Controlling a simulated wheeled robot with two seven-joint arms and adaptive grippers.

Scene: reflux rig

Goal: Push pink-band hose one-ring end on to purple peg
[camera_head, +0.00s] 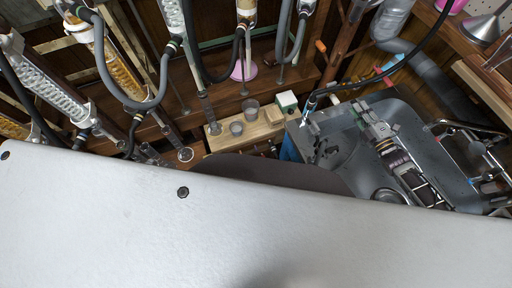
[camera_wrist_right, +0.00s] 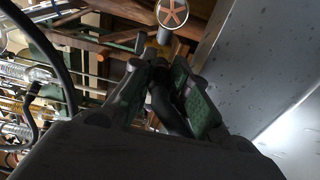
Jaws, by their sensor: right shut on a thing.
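My right gripper (camera_wrist_right: 160,78) shows in the wrist view, its green-padded fingers shut on a dark bent hose (camera_wrist_right: 167,106). No pink band or ring is clear on this hose, and its end is hidden between the fingers. In the head view a black hose (camera_head: 421,48) curves from the top edge down to the left, towards the near corner of a grey basin; I cannot tell whether it is the same one. I cannot make out the purple peg in either view. My left gripper is not in view.
Glass condensers (camera_head: 45,82) with grey hoses (camera_head: 157,92) hang at the left. A wooden block (camera_head: 245,133) with small cups stands mid-picture. The grey basin (camera_head: 350,115) is at the right. A large pale panel (camera_head: 250,220) hides the lower half.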

